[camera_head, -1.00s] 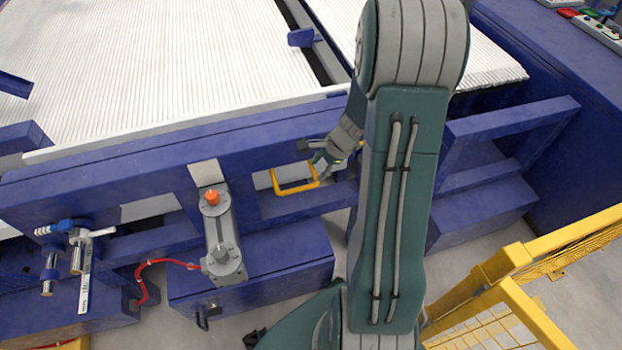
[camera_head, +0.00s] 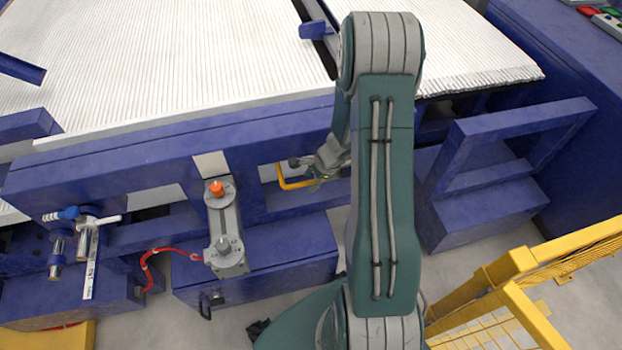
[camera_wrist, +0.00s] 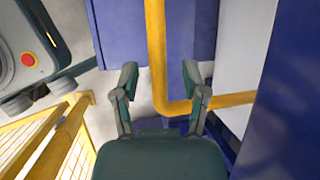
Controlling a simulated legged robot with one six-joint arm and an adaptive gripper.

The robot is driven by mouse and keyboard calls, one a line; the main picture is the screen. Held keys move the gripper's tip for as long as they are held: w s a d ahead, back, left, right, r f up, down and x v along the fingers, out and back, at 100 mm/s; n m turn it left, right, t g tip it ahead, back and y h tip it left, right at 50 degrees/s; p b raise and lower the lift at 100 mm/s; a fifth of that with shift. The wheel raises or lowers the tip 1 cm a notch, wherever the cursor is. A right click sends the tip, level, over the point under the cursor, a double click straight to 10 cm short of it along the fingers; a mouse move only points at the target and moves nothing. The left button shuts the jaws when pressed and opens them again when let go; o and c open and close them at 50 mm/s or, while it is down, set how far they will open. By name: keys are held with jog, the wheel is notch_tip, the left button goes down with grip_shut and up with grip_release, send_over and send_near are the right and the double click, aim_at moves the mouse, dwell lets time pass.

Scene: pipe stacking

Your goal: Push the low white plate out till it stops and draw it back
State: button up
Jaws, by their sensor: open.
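A yellow bar handle (camera_head: 292,183) sits on the front of the blue frame in the head view; my forearm and gripper cover its right end. My gripper (camera_head: 322,172) is at that end. In the wrist view my gripper (camera_wrist: 160,82) is open, and the yellow handle (camera_wrist: 157,45) runs between its two fingers and bends right behind the right finger. I cannot tell if they touch. A pale flat panel (camera_wrist: 242,60) lies right of the handle in the wrist view. A pale strip (camera_head: 155,197) shows low behind the frame; I cannot tell if either is the plate.
The blue frame beam (camera_head: 130,160) runs across the front of the white pipe rows (camera_head: 190,60). A grey cylinder unit with an orange knob (camera_head: 216,188) stands left of the handle. A yellow fence (camera_head: 520,275) is at the right, beside bare floor.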

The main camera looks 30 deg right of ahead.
jog(key=shift+a, duration=0.25)
jog(key=shift+c, duration=0.4)
jog(key=shift+a+r, duration=0.1)
grip_shut()
jog(key=shift+w+d, duration=0.25)
jog(key=shift+w, duration=0.1)
jog(key=shift+o, duration=0.4)
grip_release()
jog(key=shift+d, duration=0.1)
jog(key=v, duration=1.1)
jog(key=shift+s+r, duration=0.15)
jog(key=shift+r, duration=0.15)
